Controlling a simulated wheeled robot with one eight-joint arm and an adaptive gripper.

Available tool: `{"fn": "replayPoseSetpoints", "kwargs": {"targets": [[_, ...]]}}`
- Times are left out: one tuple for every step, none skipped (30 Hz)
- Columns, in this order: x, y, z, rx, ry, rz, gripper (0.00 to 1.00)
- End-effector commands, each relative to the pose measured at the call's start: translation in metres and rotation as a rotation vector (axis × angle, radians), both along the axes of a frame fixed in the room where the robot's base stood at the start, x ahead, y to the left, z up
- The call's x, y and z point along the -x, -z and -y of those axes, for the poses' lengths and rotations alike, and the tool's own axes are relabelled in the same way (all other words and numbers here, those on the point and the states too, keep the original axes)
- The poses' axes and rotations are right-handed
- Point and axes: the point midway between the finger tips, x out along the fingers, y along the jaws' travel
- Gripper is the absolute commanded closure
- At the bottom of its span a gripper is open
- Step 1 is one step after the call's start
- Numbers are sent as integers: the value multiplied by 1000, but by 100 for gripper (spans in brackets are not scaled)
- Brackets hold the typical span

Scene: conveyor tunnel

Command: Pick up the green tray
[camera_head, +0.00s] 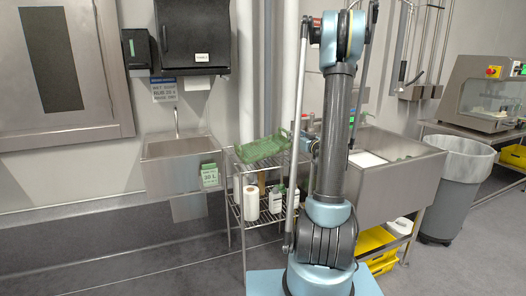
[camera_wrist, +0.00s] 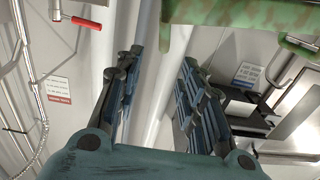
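The green tray (camera_head: 262,147) sits tilted on top of a wire shelf rack, in the middle of the head view. In the wrist view a worn green, mottled part of the tray (camera_wrist: 245,12) fills the top right edge, beyond the fingertips. My gripper (camera_wrist: 161,60) is open, with its two dark fingers spread apart and nothing held between them. The tray is outside the gap between the fingers, and no contact shows. In the head view my arm stands right of the tray and mostly hides my gripper.
The wire rack (camera_head: 236,196) holds a paper roll (camera_head: 251,203) and bottles on its lower shelf. A small sink (camera_head: 182,160) stands left of it, a large steel sink (camera_head: 385,190) right. White pipes (camera_head: 245,70) rise behind the rack. A grey bin (camera_head: 462,190) stands far right. Floor at left is clear.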

Motion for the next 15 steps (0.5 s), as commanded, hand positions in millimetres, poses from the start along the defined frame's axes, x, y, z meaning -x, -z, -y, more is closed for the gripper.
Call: {"fn": "replayPoseSetpoints", "kwargs": {"targets": [[-9,0,-4,0,-3,0,64],[-14,0,-6,0,-4,0,64],[-21,0,-8,0,-3,0,64],[-26,0,-10,0,-2,0,64],[-31,0,-12,0,-3,0,64],[-37,0,-15,0,-4,0,64],[-42,0,-16,0,-3,0,64],[-47,0,-17,0,-2,-1,64],[-53,0,-20,0,-2,-1,64],[-58,0,-22,0,-3,-1,64],[-62,1,-23,0,-3,-1,64],[-67,1,-24,0,-2,-1,64],[-70,1,-25,0,-1,-1,64],[-72,0,-26,0,-1,-1,64],[-75,0,-27,0,-1,-1,64]]}}
